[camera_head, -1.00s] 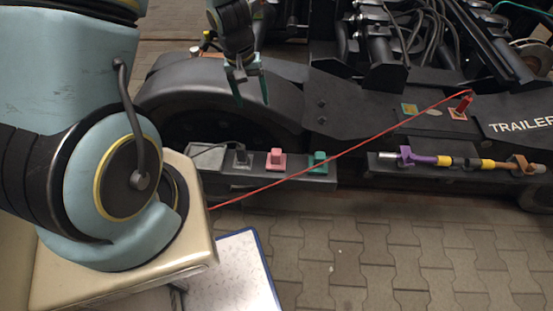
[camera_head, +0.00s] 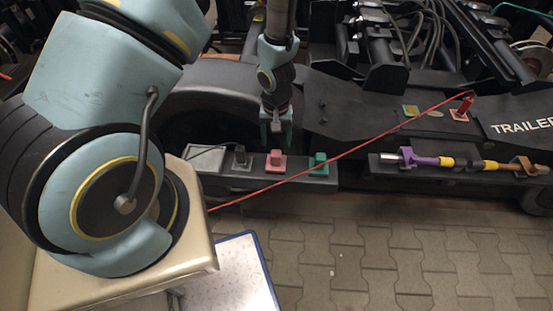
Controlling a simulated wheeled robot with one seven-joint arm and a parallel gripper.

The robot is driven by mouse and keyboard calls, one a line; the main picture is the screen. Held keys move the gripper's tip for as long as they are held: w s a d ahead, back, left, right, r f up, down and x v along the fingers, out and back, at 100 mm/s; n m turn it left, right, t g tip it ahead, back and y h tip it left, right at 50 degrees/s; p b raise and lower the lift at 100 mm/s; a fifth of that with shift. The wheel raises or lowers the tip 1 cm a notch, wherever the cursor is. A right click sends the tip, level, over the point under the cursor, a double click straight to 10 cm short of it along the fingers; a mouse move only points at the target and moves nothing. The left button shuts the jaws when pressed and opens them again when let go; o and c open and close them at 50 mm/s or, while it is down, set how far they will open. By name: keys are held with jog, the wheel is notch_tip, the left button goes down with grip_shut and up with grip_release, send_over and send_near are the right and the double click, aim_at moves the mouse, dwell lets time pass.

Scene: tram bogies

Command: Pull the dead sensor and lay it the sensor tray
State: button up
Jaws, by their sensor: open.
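Three small block-shaped parts sit in a row on a dark ledge (camera_head: 262,180) below the wheel cover: a dark grey one (camera_head: 241,156), a pink one (camera_head: 277,162) and a green one (camera_head: 319,164). I cannot tell from the picture which is the dead sensor. A shallow grey square tray (camera_head: 205,159) is at the ledge's left end; nothing marks it clearly as the sensor tray. My gripper (camera_head: 277,138) is open, pointing down just above the pink block. Its fingertips are close to the block's top; contact cannot be made out.
A red line (camera_head: 340,157) runs diagonally in front of the ledge up to a red fitting (camera_head: 465,107). A second ledge at right holds a purple, black and yellow rod (camera_head: 440,161). A blue-edged white board (camera_head: 240,275) is low down. Paved floor is clear at right.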

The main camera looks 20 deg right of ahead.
aim_at(276, 153)
notch_tip(276, 153, down, 9)
jog(key=b, duration=0.7)
jog(key=shift+r+b, duration=0.2)
jog(key=shift+b, duration=0.2)
dwell(0.6)
grip_shut()
dwell(0.4)
jog(key=shift+r, duration=0.15)
jog(key=shift+r+p, duration=2.85)
jog(key=shift+r, duration=0.1)
